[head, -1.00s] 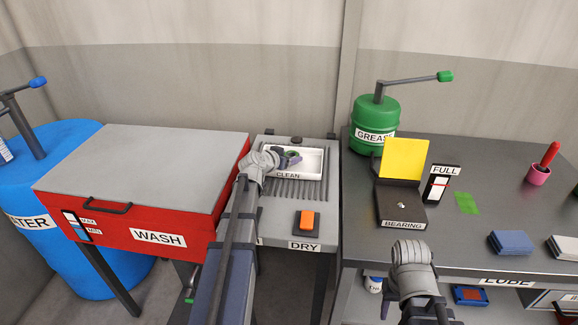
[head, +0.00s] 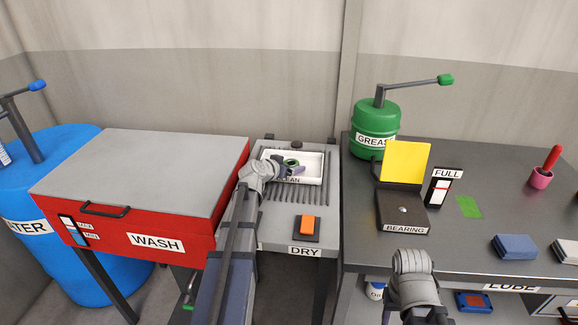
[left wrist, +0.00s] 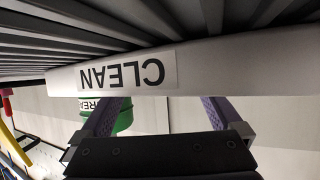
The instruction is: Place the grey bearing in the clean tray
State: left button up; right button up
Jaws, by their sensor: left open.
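The clean tray (head: 314,160) is a white shallow tray on the grey drying stand. A small ring, grey with a green middle, which looks like the grey bearing (head: 291,162), shows in the tray's left half. My left gripper (head: 294,173) is open, at the tray's front left, just in front of the ring and partly overlapping it. In the left wrist view, the spread purple fingers (left wrist: 160,113) have no part between them, and the tray's wall with the CLEAN label (left wrist: 120,76) crosses above. The bearing is hidden there.
The red wash box (head: 130,180) stands left of the stand. An orange button (head: 308,224) sits in front of the tray. At right, a dark table (head: 350,225) holds the green grease can (head: 375,122) and a bearing box (head: 402,215) with its yellow lid raised.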

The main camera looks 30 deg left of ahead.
pick_arm(q)
jog(key=shift+s+r+p, duration=0.3)
jog(key=shift+r+p, duration=0.05)
jog(key=p+v, duration=0.4)
jog(key=v, duration=0.7)
jog(key=shift+s+a+p, duration=0.1)
jog(key=shift+s+p, duration=0.05)
jog(key=shift+p, duration=0.25)
